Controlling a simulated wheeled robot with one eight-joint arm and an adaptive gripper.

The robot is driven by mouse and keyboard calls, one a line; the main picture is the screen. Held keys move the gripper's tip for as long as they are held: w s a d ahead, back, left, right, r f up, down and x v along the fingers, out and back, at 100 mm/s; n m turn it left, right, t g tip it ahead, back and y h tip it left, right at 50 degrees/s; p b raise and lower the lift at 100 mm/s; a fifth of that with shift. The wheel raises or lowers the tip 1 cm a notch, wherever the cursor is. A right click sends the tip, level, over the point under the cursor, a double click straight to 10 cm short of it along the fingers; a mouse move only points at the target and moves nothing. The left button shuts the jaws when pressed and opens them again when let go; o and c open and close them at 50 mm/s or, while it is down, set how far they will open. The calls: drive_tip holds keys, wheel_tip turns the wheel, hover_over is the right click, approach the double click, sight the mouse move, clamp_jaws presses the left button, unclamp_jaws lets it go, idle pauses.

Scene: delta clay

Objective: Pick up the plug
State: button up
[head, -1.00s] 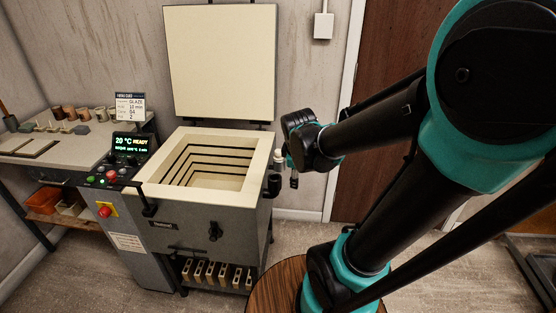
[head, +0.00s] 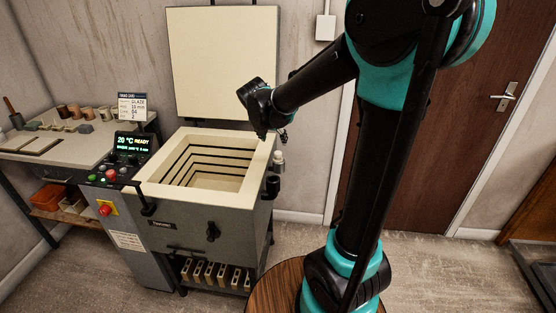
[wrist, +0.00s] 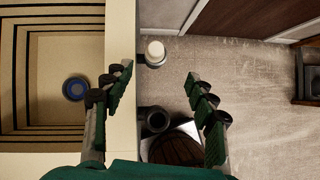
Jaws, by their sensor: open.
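A small pale cylinder with a round top, which looks like the plug (head: 279,157), sits at the outer right side of the kiln (head: 163,205). In the wrist view the plug (wrist: 155,53) shows from above, on a dark holder beside the kiln's rim (wrist: 122,30). My gripper (wrist: 159,75) is open and empty. Its fingers point down, with the left finger over the rim and the right over the floor. The plug appears slightly beyond the gap between the fingertips. In the head view my gripper (head: 268,134) is near the kiln's right rim, its fingertips partly hidden.
The kiln lid (head: 222,62) stands open. A dark round tube (wrist: 156,120) sticks out of the kiln's side, nearer than the plug. A blue round piece (wrist: 76,89) lies inside the kiln. A control panel (head: 130,145) and cluttered bench (head: 75,142) are at left. Floor is clear at right.

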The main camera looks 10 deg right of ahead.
sight(278, 153)
drive_tip(key=x, duration=0.8)
drive_tip(key=shift+w+f, duration=0.1)
drive_tip(key=shift+f, duration=0.1)
drive_tip(key=shift+a+x, duration=0.15)
drive_tip(key=shift+x, duration=1.1)
drive_tip(key=shift+a+x, duration=0.1)
drive_tip(key=shift+x, duration=1.2)
drive_tip(key=shift+w, duration=0.15)
drive_tip(key=shift+c, duration=0.5)
drive_tip(key=c, duration=1.2)
clamp_jaws()
